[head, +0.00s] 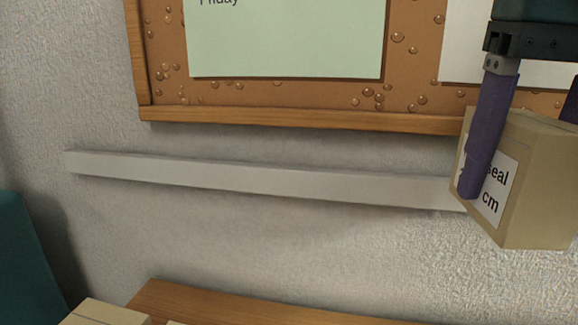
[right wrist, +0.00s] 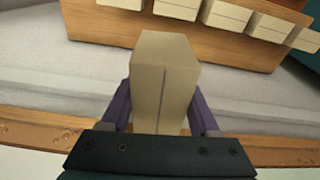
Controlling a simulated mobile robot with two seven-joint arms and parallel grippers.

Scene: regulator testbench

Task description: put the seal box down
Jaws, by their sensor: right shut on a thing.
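The seal box (head: 540,185) is a tan carton with a white label; "eal" and "cm" can be read on it, the rest is covered by a purple finger. My right gripper (head: 520,165) is shut on the box and holds it in the air at the right of the head view, in front of the wall. In the right wrist view the box (right wrist: 163,80) sits between the two purple fingers, its top seam facing the camera. My left gripper is not in view.
A wooden surface (head: 240,303) shows low in the head view, with tan boxes (head: 103,313) at its left. In the right wrist view several boxes stand in a row on wood (right wrist: 100,28). A grey rail (head: 270,180) and a cork board (head: 290,118) are on the wall.

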